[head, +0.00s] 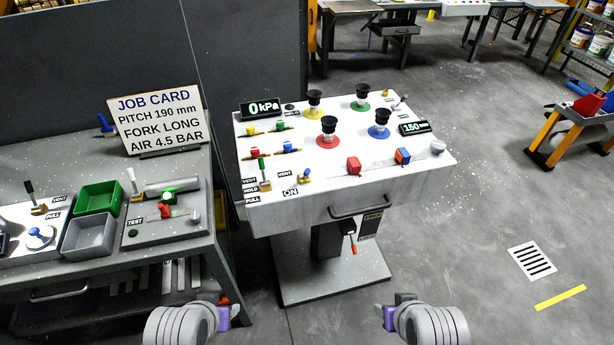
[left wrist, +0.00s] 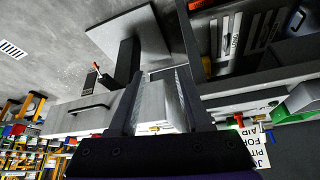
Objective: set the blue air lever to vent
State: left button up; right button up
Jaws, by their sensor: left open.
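The blue air lever (head: 307,173) stands on a small brass base at the front left of the white console (head: 340,190). VENT and ON labels lie to its left, VENT farther back and ON nearer the front. The lever looks roughly upright; which label it points to is too small to tell. My left gripper (head: 229,316) is low in the head view, in front of the console and well short of the lever. In the left wrist view (left wrist: 160,75) its fingers are apart and empty. My right gripper (head: 387,316) is low too, its fingers mostly hidden.
A lever with a green handle (head: 262,165) stands just left of the blue one. Red (head: 353,165) and blue (head: 402,156) blocks sit to its right. A handle (head: 360,206) juts from the console front. A bench with bins (head: 98,198) stands left.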

pick_arm(q)
jog(key=shift+w, duration=0.1)
jog(key=shift+c, duration=1.2)
jog(key=shift+w+m, duration=0.3)
jog(key=shift+m, duration=0.3)
jog(key=shift+c, duration=1.1)
jog(key=w+m, duration=0.1)
jog(key=m, duration=0.1)
jog(key=w+d+m+y+b, duration=0.1)
jog(key=w+m, duration=0.1)
jog(key=m, duration=0.1)
jog(key=w+m+t+b, duration=0.1)
jog(key=w+m, duration=0.1)
jog(key=m, duration=0.1)
jog(key=shift+d+r+y, duration=0.15)
jog(key=shift+r+y, duration=0.15)
jog(key=shift+y, duration=0.1)
grip_shut()
jog(key=w+d+r+m+t+b, duration=0.2)
jog(key=w+d+m, duration=0.5)
jog(key=m, duration=0.6)
jog(key=w+d+r+m+t+b, duration=0.2)
jog(key=w+d+r+m+t, duration=0.2)
jog(key=w+d+m, duration=0.3)
jog(key=d+m, duration=0.4)
jog(key=m, duration=0.2)
jog(key=shift+d+t, duration=0.15)
jog(key=shift+t, duration=0.25)
